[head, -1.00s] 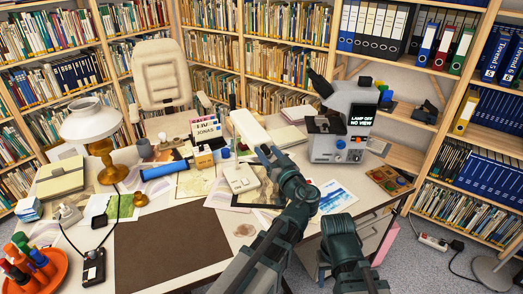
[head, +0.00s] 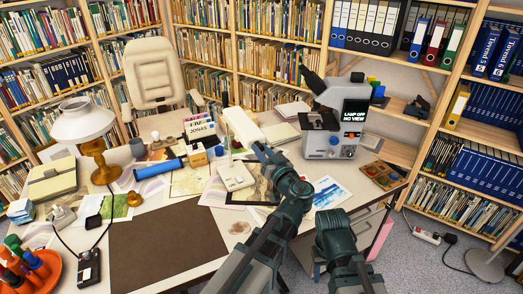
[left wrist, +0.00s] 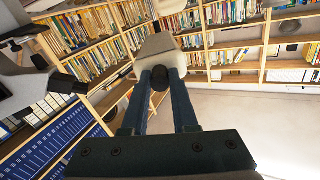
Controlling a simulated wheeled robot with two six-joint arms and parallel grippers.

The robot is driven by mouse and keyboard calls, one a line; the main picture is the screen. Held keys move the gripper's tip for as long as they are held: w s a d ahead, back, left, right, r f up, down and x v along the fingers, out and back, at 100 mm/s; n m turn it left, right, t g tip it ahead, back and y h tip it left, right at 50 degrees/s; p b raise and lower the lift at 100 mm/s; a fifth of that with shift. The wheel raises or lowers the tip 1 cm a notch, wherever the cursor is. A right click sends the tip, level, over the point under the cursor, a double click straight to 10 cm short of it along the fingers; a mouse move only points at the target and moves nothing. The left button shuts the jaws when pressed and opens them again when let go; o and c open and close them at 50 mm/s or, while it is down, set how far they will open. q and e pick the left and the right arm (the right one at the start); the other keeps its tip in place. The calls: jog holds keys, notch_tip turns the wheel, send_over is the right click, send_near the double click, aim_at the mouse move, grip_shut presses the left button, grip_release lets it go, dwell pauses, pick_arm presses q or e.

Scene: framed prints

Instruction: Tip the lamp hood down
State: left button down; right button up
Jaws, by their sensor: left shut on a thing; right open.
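The lamp hood (head: 243,127) is a long white block above the desk in the head view, slanting in the picture from upper left to lower right. A pale boxy unit (head: 236,176) stands on the desk just below it. My left gripper (head: 260,151) is at the hood's near end. In the left wrist view, its two dark fingers (left wrist: 162,78) are shut on a black knob (left wrist: 160,76), with the white hood (left wrist: 156,45) just beyond. The joint between hood and stand is hidden. My right arm shows at the lower right; its fingertips are out of sight.
A microscope (head: 337,115) stands close to the right of my left gripper. A card box (head: 201,130), a blue roll (head: 160,170) and papers lie to the left. A white-shaded lamp (head: 82,120) is further left. The brown desk mat (head: 167,247) is clear.

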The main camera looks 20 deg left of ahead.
dwell(0.8)
pick_arm(q)
notch_tip(320, 180, down, 7)
jog(key=b, duration=0.6)
jog(key=shift+w+a+r+b, duration=0.2)
jog(key=shift+w+a+b, duration=0.05)
jog(key=shift+w+b, duration=0.1)
pick_arm(e)
notch_tip(320, 180, down, 7)
jog(key=shift+r, duration=0.2)
pick_arm(q)
jog(key=c, duration=0.7)
grip_release()
